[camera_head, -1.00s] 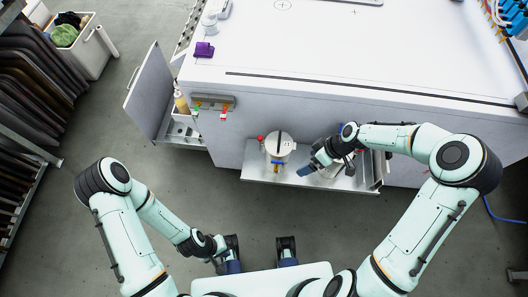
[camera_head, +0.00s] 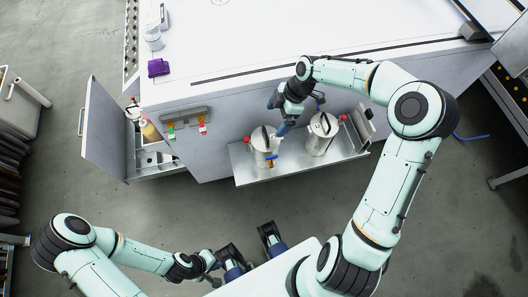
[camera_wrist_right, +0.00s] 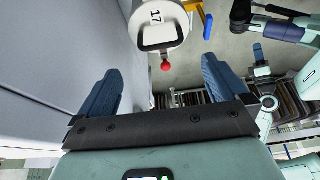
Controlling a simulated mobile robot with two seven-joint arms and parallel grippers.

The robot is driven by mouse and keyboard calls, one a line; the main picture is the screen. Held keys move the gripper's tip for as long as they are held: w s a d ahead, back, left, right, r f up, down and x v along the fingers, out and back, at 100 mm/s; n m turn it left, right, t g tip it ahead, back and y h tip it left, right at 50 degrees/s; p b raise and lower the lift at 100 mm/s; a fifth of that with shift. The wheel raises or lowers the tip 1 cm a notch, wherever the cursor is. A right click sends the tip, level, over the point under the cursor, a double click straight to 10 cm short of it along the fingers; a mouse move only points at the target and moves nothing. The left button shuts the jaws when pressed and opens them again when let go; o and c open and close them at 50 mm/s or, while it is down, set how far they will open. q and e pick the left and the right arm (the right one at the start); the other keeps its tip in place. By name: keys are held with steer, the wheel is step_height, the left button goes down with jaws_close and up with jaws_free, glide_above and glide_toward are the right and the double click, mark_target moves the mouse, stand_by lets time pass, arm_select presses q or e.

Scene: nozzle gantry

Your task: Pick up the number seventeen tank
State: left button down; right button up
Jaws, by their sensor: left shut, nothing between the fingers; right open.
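The tank marked 17 (camera_wrist_right: 160,22) shows at the top of the right wrist view, with a red knob and a blue-handled valve. In the head view it appears to be the left white tank (camera_head: 262,143) on the low shelf, though its number is not readable there. My right gripper (camera_head: 282,128) is open and empty, over the back right of that tank. In the right wrist view its blue fingers (camera_wrist_right: 160,82) stand apart, with the tank beyond them. My left gripper (camera_head: 233,267) is shut and empty, low in front of my body.
A second tank (camera_head: 321,137) stands close to the right on the same shelf (camera_head: 300,164). The gantry side wall rises behind both. An open cabinet door (camera_head: 104,130) stands to the left. A purple block (camera_head: 158,67) lies on the table (camera_head: 240,45). The floor in front is clear.

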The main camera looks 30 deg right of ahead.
mark_target(266, 133)
steer(key=b+x, duration=0.1)
steer(key=x, duration=0.9)
jaws_close()
steer(key=shift+w+r, duration=0.1)
steer(key=shift+r, duration=0.1)
